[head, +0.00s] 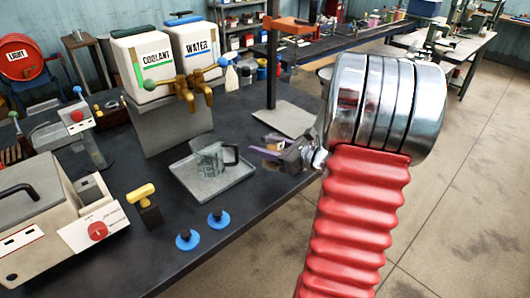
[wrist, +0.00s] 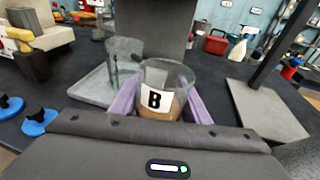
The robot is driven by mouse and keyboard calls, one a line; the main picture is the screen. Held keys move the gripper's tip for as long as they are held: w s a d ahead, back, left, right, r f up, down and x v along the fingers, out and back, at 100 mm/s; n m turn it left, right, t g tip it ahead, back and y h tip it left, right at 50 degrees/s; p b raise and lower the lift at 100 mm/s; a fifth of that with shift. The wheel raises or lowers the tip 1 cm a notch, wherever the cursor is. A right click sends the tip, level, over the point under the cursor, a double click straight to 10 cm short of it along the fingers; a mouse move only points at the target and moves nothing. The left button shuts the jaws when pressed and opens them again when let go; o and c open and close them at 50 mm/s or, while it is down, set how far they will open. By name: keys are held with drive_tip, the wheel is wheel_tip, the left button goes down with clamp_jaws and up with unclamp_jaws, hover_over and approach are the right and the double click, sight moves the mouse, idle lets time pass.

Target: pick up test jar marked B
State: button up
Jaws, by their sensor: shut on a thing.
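The test jar marked B is a clear jar with a white label and brown liquid in its lower part. In the wrist view the jar (wrist: 177,78) stands upright between the purple fingers of my gripper (wrist: 160,105), which are shut on it. In the head view my gripper (head: 268,153) is at the right of the dark bench, beside the metal tray. The jar (head: 273,142) shows only in small part there, between the fingers. I cannot tell from these frames whether its base touches the bench.
A metal tray (head: 183,177) holds a clear measuring jug (head: 212,159). Containers marked COOLANT (head: 144,62) and WATER (head: 196,47), with brass taps, stand behind it. A stand with a flat base (head: 290,118) is behind my gripper. Two blue knobbed discs (head: 188,240) lie near the front edge.

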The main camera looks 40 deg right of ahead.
drive_tip(key=shift+r, duration=1.15)
drive_tip(key=shift+s, duration=0.1)
